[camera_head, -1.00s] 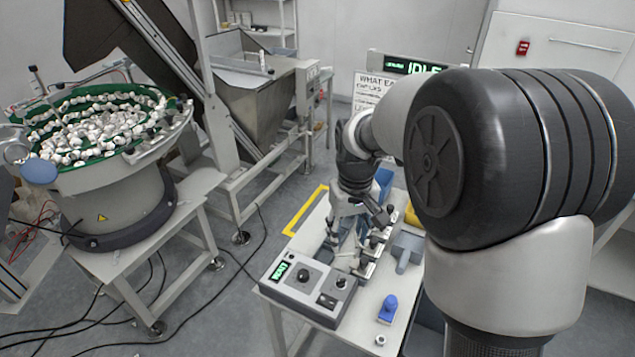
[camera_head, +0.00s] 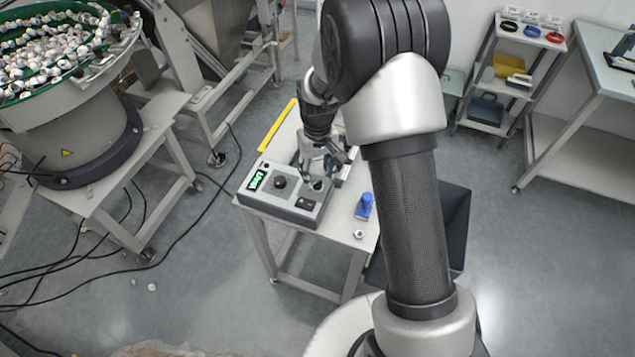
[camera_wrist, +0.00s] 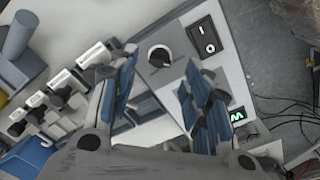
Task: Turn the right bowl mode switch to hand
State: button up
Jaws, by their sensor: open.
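The grey control box (camera_head: 262,200) sits at the table's near left corner, with a lit green display (camera_head: 256,180). It has a large black knob (camera_head: 280,182), a smaller rotary switch (camera_head: 318,185) on the right and a black rocker switch (camera_head: 305,203). In the wrist view the rotary switch (camera_wrist: 160,57) is black with a pale pointer, beside the rocker (camera_wrist: 206,37). My gripper (camera_head: 316,175) is open over the box's right side. In the wrist view its blue-padded fingers (camera_wrist: 161,62) lie either side of the rotary switch; contact cannot be told. The right finger hides part of the panel.
A blue part (camera_head: 364,206) and a small white nut (camera_head: 359,234) stand right of the box. A row of clamps (camera_wrist: 62,95) lies beside the box. The bowl feeder (camera_head: 75,125) stands left. A shelf (camera_head: 505,80) stands back right, with open floor before it.

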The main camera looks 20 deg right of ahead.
aim_at(317, 182)
jog(key=shift+f+b, duration=0.4)
jog(key=shift+f, duration=1.65)
jog(key=shift+c, duration=0.2)
grip_shut()
